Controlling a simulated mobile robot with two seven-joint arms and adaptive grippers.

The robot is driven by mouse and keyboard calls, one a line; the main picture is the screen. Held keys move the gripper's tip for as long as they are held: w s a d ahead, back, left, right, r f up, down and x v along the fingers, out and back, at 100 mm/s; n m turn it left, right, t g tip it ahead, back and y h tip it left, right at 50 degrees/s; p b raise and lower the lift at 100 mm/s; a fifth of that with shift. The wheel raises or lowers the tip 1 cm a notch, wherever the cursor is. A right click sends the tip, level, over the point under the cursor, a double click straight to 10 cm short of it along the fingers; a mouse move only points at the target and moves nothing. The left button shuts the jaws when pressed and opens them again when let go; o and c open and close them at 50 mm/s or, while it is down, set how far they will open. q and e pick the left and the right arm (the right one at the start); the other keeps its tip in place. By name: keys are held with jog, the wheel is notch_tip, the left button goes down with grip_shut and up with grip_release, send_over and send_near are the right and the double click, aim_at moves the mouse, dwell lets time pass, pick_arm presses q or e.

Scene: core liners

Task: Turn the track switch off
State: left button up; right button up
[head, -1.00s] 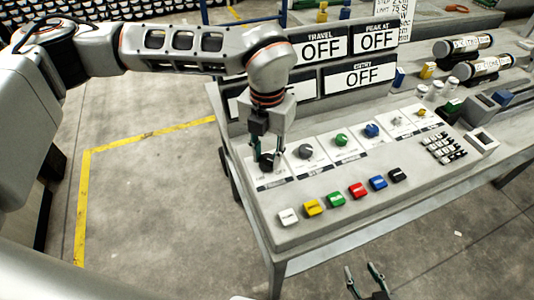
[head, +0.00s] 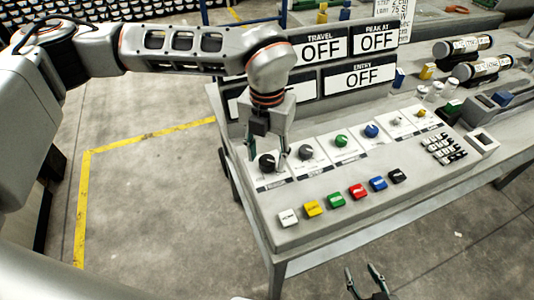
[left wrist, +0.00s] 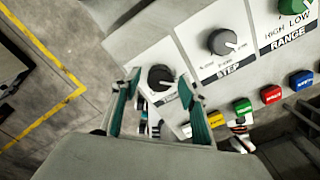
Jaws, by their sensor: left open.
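The leftmost knob, black and round (head: 267,162), sits on a white label plate on the sloped console. It also shows in the left wrist view (left wrist: 160,78), with a small white pointer mark. Its label is partly hidden and too small to read surely, so I cannot tell that it is the track switch. My left gripper (head: 266,150) is open, its fingers on either side of the knob and slightly above it. In the left wrist view the gripper (left wrist: 163,105) is empty and apart from the knob. My right gripper (head: 364,279) is open and empty, low beside the console.
A grey knob (head: 305,152), green knob (head: 341,140) and blue knob (head: 371,131) follow to the right. Coloured buttons (head: 335,200) line the front edge. Display panels reading OFF (head: 360,76) stand behind; one at left is mostly hidden by my arm. A keypad (head: 445,149) is at right.

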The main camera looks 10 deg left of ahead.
aim_at(267, 160)
pick_arm(q)
notch_tip(267, 160, up, 12)
dwell(0.6)
